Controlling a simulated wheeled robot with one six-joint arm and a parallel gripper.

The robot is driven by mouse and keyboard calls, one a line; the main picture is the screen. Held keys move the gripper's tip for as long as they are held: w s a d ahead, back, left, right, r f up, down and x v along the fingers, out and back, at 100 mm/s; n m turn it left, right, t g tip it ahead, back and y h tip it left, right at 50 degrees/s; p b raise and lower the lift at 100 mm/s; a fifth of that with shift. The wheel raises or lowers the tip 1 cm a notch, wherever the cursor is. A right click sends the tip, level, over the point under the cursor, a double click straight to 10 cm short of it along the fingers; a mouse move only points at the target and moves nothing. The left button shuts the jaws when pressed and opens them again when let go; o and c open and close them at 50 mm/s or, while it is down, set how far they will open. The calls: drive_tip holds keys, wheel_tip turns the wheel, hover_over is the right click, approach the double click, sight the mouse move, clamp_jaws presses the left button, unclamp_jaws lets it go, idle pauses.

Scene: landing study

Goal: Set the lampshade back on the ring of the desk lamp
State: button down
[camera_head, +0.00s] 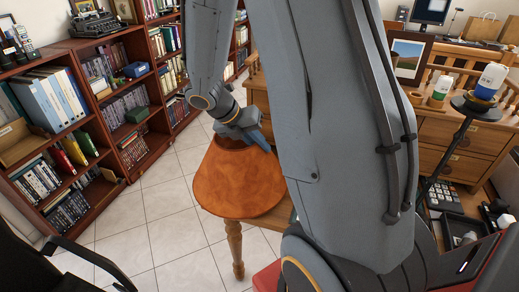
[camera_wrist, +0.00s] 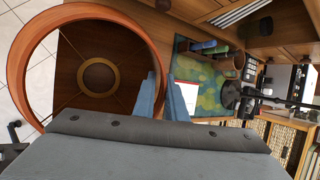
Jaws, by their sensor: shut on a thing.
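The lampshade (camera_head: 238,185) is an orange-brown cone, narrow end up and wide end down. My gripper (camera_head: 252,138) is at its upper rim, shut on it. In the wrist view the shade's orange rim (camera_wrist: 17,62) fills the left, with the fingers (camera_wrist: 166,102) at its right side. Through the opening a round brown ring pattern shows; I cannot tell whether it belongs to the shade. The desk lamp (camera_head: 476,107) is at the right of the head view, a black stem with a dark disc-like top and a white-and-blue part above. Its black top also shows in the wrist view (camera_wrist: 232,95), apart from the shade.
A wooden table leg (camera_head: 235,245) shows below the shade. Bookshelves (camera_head: 75,110) line the left, and a black chair (camera_head: 40,255) is at lower left. The desk at right bears a calculator (camera_head: 441,196) and a white-and-green item (camera_head: 440,88). Tiled floor (camera_head: 150,230) lies open between.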

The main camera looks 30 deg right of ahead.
drive_tip(key=shift+f, duration=0.7)
drive_tip(key=c, duration=1.8)
unclamp_jaws()
